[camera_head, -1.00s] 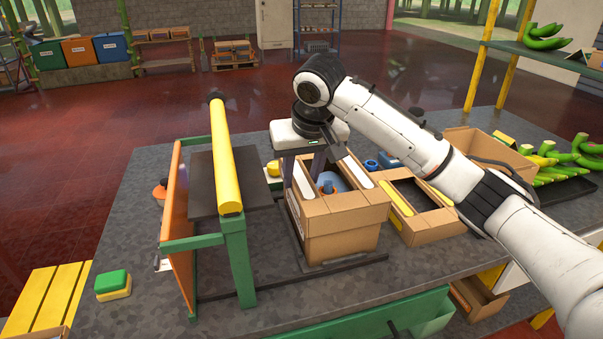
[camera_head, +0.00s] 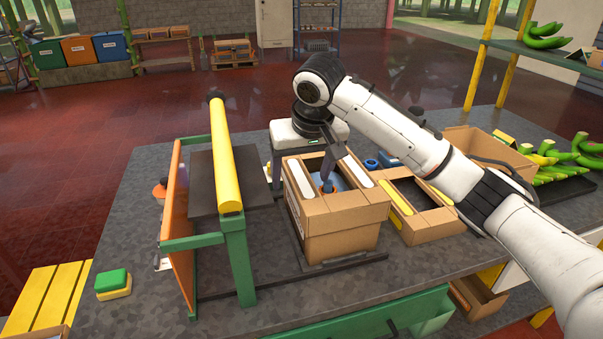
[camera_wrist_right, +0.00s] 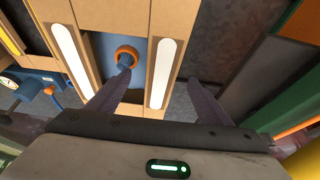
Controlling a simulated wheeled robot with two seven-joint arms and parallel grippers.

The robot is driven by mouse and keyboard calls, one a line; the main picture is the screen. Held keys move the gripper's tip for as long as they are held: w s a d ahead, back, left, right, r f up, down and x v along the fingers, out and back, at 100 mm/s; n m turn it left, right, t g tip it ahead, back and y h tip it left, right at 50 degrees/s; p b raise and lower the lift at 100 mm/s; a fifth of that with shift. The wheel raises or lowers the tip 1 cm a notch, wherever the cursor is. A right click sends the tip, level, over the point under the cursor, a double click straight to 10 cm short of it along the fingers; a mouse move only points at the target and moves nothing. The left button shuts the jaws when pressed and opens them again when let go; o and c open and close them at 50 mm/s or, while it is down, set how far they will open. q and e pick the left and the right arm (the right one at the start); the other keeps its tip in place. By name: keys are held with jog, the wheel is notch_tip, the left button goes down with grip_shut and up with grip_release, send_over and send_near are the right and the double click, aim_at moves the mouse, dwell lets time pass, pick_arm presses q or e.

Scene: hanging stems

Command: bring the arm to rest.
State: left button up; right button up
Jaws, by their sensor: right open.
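My right arm reaches in from the right in the head view. My right gripper (camera_head: 328,170) points down over the open cardboard box (camera_head: 342,222), and its dark fingers partly hide the inside. In the right wrist view the gripper (camera_wrist_right: 153,88) shows two dark fingers spread apart with nothing gripped between them. Beyond them is a blue item with an orange ring (camera_wrist_right: 126,55) inside the box, between two white strips (camera_wrist_right: 168,72). Whether a finger touches it I cannot tell. My left gripper is not in view.
A frame with a yellow bar (camera_head: 225,155) and orange panel (camera_head: 175,205) stands left of the box. A second cardboard box (camera_head: 425,225) is on the right, with bananas (camera_head: 560,165) beyond. A green-yellow sponge (camera_head: 113,284) lies at the front left of the grey table (camera_head: 140,225).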

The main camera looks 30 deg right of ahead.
jog(key=shift+r, duration=0.1)
jog(key=shift+r+p, duration=0.75)
jog(key=shift+p, duration=0.3)
jog(key=shift+r, duration=0.65)
notch_tip(320, 180, up, 7)
dwell(0.5)
dwell(0.8)
